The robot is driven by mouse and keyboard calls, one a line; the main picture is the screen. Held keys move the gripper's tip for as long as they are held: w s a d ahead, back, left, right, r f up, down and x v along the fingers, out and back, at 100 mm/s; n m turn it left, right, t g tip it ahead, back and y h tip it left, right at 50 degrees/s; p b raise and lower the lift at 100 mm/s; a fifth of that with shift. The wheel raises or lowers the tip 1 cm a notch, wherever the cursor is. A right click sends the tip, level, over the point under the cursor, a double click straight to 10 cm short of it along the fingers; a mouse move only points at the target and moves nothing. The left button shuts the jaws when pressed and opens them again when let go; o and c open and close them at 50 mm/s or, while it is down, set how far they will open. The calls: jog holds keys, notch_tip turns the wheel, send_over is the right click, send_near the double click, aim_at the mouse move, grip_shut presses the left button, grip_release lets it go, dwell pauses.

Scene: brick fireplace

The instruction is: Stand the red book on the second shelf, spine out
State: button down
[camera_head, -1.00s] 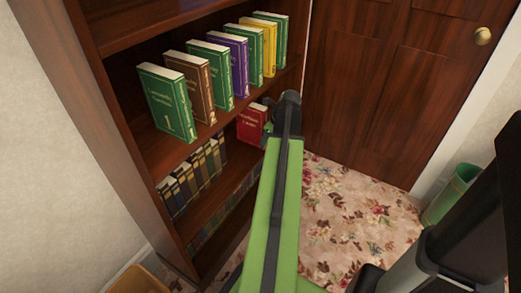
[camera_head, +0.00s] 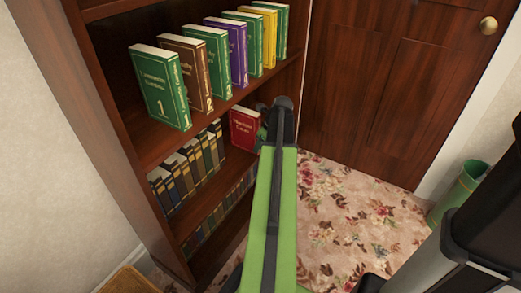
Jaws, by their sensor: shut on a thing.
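The red book (camera_head: 244,130) is upright at my gripper (camera_head: 264,124), just in front of the bookcase and a little below the level of the shelf with the coloured books. Its cover with pale lettering faces me. My gripper is shut on the book; its fingertips are mostly hidden behind my green arm. The bookcase (camera_head: 75,120) stands at the left. One shelf (camera_head: 170,147) bears a row of green, brown, purple and yellow books. A lower shelf holds a row of dark books (camera_head: 188,165). I cannot tell whether the red book touches the bookcase.
A wooden door (camera_head: 380,90) with a brass knob (camera_head: 488,25) closes the right side. A green bin (camera_head: 460,190) stands by the wall at the right. Flowered carpet (camera_head: 340,205) is open between bookcase and door. A yellowish-brown object (camera_head: 130,280) lies at the lower left.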

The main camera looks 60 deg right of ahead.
jog(key=c, duration=1.5)
grip_release()
jog(key=shift+f, duration=0.1)
jog(key=shift+c, duration=0.2)
jog(key=o, duration=0.5)
jog(key=shift+c, duration=0.2)
jog(key=shift+r, duration=0.2)
jog(key=p+v, duration=1.1)
jog(key=v, duration=0.1)
